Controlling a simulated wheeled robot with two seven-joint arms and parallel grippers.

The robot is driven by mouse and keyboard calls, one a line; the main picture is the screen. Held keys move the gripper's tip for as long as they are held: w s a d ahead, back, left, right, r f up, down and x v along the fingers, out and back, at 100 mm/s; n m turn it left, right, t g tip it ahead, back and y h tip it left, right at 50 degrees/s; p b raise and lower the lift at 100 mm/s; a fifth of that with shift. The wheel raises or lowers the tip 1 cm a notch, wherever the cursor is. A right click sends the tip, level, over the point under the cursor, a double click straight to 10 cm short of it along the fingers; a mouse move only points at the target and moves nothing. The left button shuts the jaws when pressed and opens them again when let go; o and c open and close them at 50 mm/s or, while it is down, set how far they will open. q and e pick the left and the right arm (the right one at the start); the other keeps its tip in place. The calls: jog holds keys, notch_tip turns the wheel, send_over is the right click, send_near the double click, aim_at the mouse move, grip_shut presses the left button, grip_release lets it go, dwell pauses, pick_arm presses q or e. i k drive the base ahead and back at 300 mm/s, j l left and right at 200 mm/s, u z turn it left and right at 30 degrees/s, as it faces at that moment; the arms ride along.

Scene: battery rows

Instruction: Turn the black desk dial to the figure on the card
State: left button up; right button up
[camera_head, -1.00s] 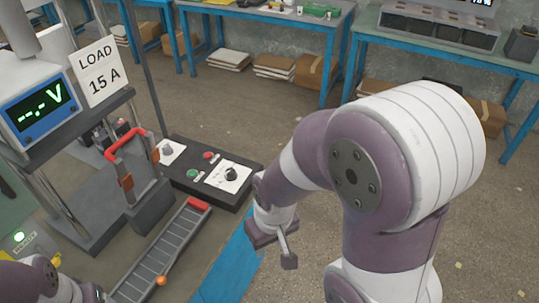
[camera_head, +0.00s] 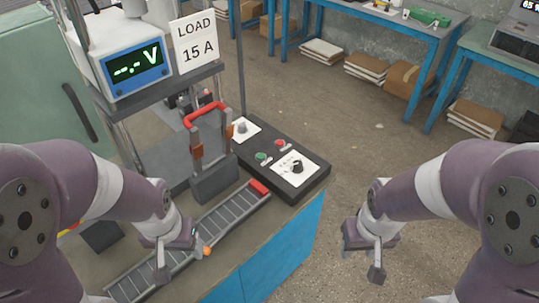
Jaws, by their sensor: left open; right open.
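The card (camera_head: 195,42) reads "LOAD 15 A" and stands upright beside the blue meter. The black dial (camera_head: 297,167) sits on a white scale plate (camera_head: 291,174) at the right end of a dark control box (camera_head: 312,187); its setting is too small to read. My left gripper (camera_head: 178,260) is open and empty over the lower part of the roller track, well below and left of the dial. My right gripper (camera_head: 362,262) is open and empty over the floor, right of the bench and apart from the dial.
A green button (camera_head: 261,156), a red button (camera_head: 280,145) and a grey knob (camera_head: 242,127) share the box. A red-handled frame (camera_head: 207,115) stands left of it. The meter (camera_head: 139,71) shows "--.- V". The roller track (camera_head: 228,217) runs in front, with an orange ball (camera_head: 207,251).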

aim_at(298, 167)
jog(key=i+l+z, duration=0.25)
jog(key=i+l, duration=0.5)
